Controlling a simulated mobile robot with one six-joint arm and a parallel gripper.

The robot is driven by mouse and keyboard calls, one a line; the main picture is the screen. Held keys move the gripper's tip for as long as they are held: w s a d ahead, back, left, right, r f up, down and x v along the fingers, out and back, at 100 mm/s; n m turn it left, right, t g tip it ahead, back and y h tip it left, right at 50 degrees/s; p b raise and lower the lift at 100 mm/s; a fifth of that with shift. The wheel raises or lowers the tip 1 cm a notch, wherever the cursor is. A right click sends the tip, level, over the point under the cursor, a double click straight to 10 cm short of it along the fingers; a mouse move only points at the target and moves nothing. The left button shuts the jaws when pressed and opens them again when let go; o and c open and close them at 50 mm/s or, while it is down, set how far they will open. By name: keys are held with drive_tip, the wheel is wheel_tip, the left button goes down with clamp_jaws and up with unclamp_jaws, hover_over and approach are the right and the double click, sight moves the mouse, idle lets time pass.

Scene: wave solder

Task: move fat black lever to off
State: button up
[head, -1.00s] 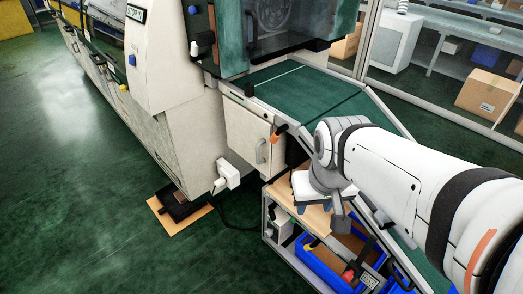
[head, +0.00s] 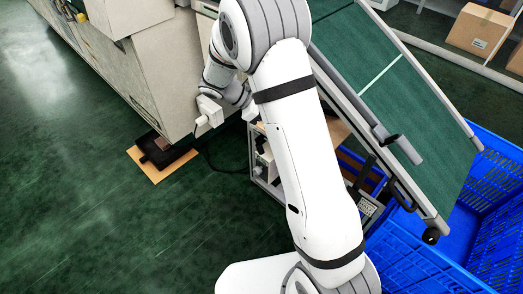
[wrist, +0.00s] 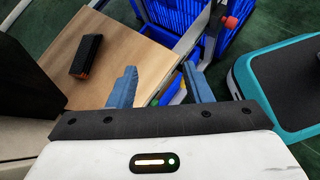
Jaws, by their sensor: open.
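My gripper (wrist: 159,72) is open and empty in the wrist view, its two blue-grey fingers apart over the edge of a wooden board (wrist: 140,45). In the head view my arm hides most of the gripper. A thick black block with an orange end (wrist: 87,56) lies on the board, left of and apart from the fingers. I cannot tell whether it is a lever. A black handle-like part (head: 392,139) sticks out at the side of the green conveyor (head: 400,95) in the head view. No clearly recognisable fat black lever or off mark shows.
Blue crates (head: 465,235) stand at the right, beside and under the conveyor. A blue crate (wrist: 180,22) and a red knob (wrist: 231,22) show beyond the fingers. The green floor at left is open.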

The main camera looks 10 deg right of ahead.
drive_tip(key=w+a+f+n+t+h+b, duration=0.2)
drive_tip(key=w+f+n+b, duration=0.15)
drive_tip(key=f, duration=0.55)
drive_tip(key=w+a+f+n+t+h+b, duration=0.1)
drive_tip(key=w+a+f+n+h+b, duration=0.25)
drive_tip(key=f, duration=0.65)
drive_tip(key=n+t+b, duration=0.2)
drive_tip(key=n+t, duration=0.3)
drive_tip(key=n, duration=0.1)
approach(260, 148)
drive_tip(key=w+d+f, duration=0.2)
drive_tip(key=shift+t, duration=0.3)
drive_tip(key=b+x, duration=0.1)
drive_tip(key=x, duration=0.6)
drive_tip(key=shift+d+r, duration=0.15)
drive_tip(key=shift+d, duration=0.3)
drive_tip(key=shift+c, duration=0.3)
